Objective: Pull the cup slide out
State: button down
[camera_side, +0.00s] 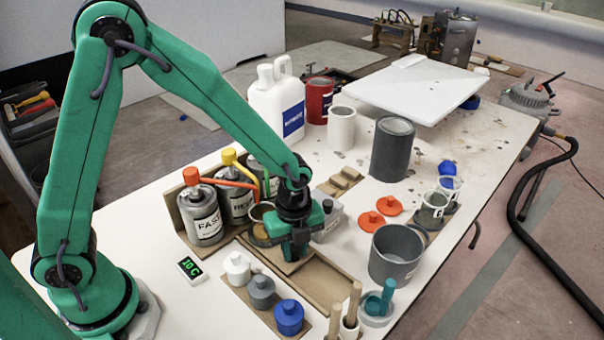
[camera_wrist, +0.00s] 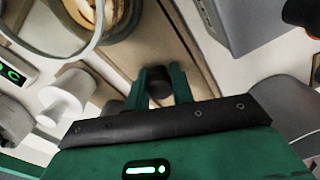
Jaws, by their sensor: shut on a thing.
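The cup slide is a brown wooden board in a tray-like track (camera_side: 318,278), mostly hidden under my gripper in the side view. In the wrist view the slide's board (camera_wrist: 128,58) shows with a dark round knob (camera_wrist: 158,80) on it. A grey-rimmed cup (camera_side: 262,211) stands at the slide's back end, beside my gripper; its rim also shows at the upper left of the wrist view (camera_wrist: 62,52). My gripper (camera_side: 293,252) points down over the track, its green fingers (camera_wrist: 159,92) shut on the knob. The cup's contents are partly hidden.
Labelled bottles (camera_side: 203,215) stand behind the slide, with a grey box (camera_side: 326,222) right of my gripper. White, grey and blue lidded jars (camera_side: 262,291) line the front side. A large grey pot (camera_side: 396,256) stands right. The track's near-right end looks empty.

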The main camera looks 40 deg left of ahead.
jog(key=d, duration=1.2)
jog(key=shift+d, duration=0.35)
jog(key=c, duration=1.2)
grip_release()
jog(key=shift+r, duration=0.1)
notch_tip(320, 180, up, 8)
jog(key=shift+a, duration=0.15)
